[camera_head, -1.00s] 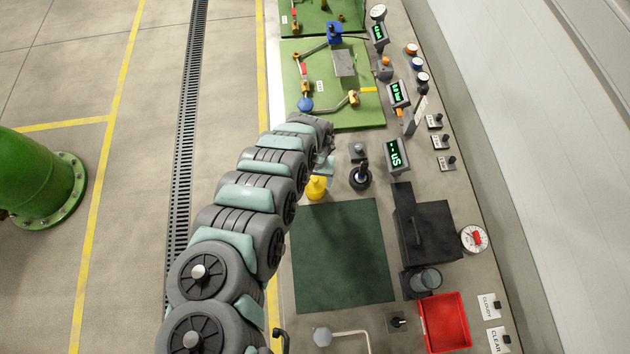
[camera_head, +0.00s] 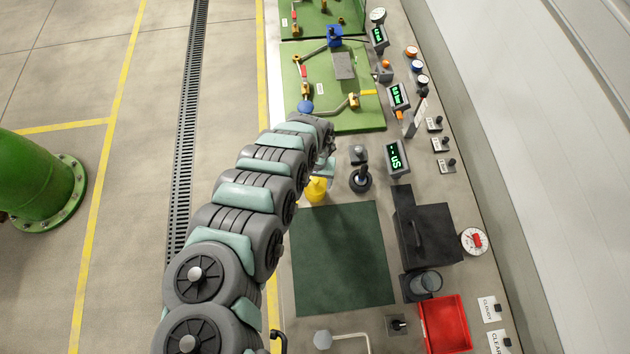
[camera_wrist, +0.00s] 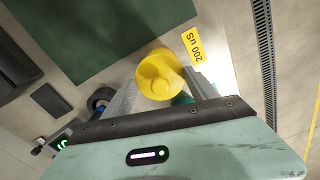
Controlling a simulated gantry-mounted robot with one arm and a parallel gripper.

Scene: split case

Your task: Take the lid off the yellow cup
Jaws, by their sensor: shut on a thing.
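My gripper (camera_wrist: 163,80) is over the cup, with one finger on each side of the lid, and is shut on the lid. Whether there is a gap between lid and cup cannot be told. In the head view my gripper (camera_head: 326,166) is mostly hidden by my arm. A yellow label reading 200 uS (camera_wrist: 192,46) lies beside the cup.
The dark green mat (camera_head: 342,258) is bare. A black round stand (camera_head: 360,181) and a display (camera_head: 397,157) are right of the cup. A green board (camera_head: 360,105) with pipework lies above.

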